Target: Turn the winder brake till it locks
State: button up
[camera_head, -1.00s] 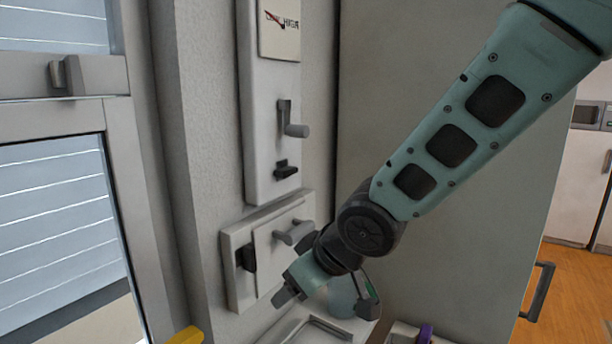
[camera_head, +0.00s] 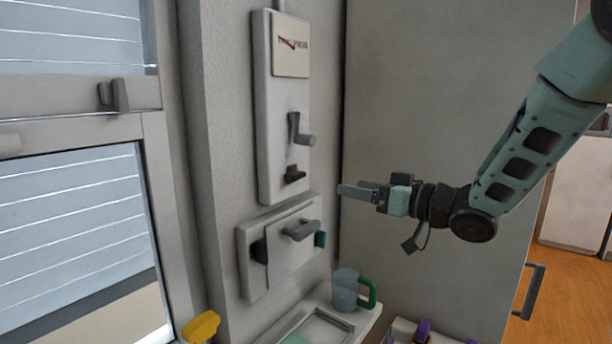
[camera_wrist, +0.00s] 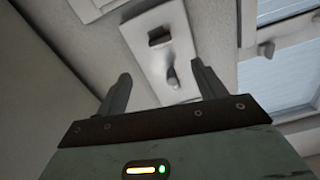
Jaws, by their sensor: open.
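A tall pale wall panel (camera_head: 266,110) carries a grey crank handle (camera_head: 304,136) with a small dark block (camera_head: 294,174) below it. I cannot tell for sure which part is the winder brake. A lower panel (camera_head: 284,265) has a grey lever (camera_head: 300,231). My gripper (camera_head: 358,190) is open and empty, pointing left, to the right of the tall panel and apart from it. In the wrist view, the crank handle (camera_wrist: 171,77) and dark block (camera_wrist: 159,37) show upside down beyond my open fingers (camera_wrist: 160,75).
A mug with a green handle (camera_head: 346,290) stands on the shelf below the panels. A yellow object (camera_head: 201,327) is at lower left. A window (camera_head: 68,215) is at left and a grey cabinet (camera_head: 430,100) behind my arm. Clear space lies between gripper and panels.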

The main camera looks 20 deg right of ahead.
aim_at(300, 177)
jog(key=p+x, duration=0.4)
jog(key=x, duration=1)
jog(key=shift+w, duration=0.1)
jog(key=shift+f, duration=0.1)
jog(key=c, duration=1)
